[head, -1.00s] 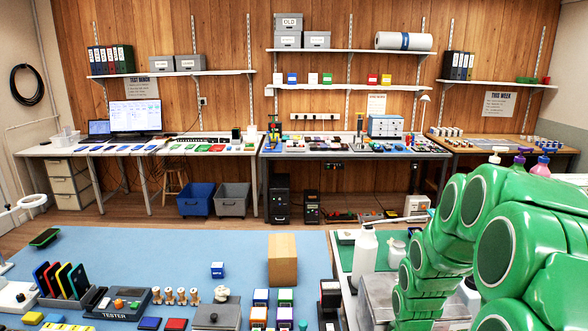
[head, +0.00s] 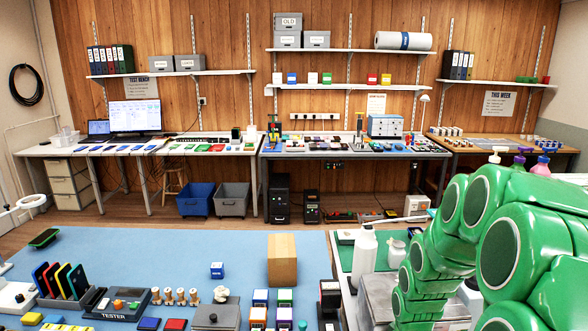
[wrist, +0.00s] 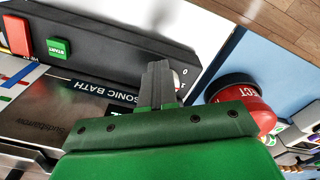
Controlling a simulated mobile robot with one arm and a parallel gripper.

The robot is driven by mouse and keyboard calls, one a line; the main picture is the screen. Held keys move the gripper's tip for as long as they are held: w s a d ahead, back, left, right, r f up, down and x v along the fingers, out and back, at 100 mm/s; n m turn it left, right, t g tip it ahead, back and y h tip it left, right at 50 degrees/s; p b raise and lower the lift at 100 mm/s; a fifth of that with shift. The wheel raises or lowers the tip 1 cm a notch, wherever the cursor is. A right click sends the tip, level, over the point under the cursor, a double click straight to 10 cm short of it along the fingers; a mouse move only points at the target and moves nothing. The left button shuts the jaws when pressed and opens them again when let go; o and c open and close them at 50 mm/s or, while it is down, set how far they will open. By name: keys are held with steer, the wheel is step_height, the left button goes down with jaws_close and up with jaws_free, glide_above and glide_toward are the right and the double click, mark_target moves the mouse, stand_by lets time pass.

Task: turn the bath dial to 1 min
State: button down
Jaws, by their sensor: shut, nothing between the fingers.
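In the wrist view the sonic bath (wrist: 95,50) shows its dark front panel, with a green START button (wrist: 57,47) and a red button (wrist: 17,35). The bath dial (wrist: 179,80) is a small pale round part at the panel's end, mostly hidden behind my fingers. My gripper (wrist: 158,68) is shut and empty, its fingertips right at the dial. I cannot tell whether they touch it. The dial's setting cannot be read. In the head view my green arm reaches down over the right bench and hides the gripper.
A red round container (wrist: 255,108) with a dark rim and partly readable lettering stands close to the right of my gripper. In the head view a white bottle (head: 364,250) stands beside my arm on the green mat. The blue mat (head: 130,250) holds several small items.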

steer(key=s+f, duration=0.1)
steer(key=s+a+g, duration=0.1)
steer(key=shift+s+f, duration=0.35)
steer(key=shift+s, duration=0.05)
steer(key=shift+w+r, duration=0.2)
steer(key=shift+r, duration=0.1)
step_height(320, 180, up, 6)
steer(key=w, duration=0.1)
steer(key=shift+d+t, duration=0.3)
steer(key=shift+d, duration=0.05)
steer(key=shift+w+r, duration=0.15)
steer(key=shift+w, duration=0.05)
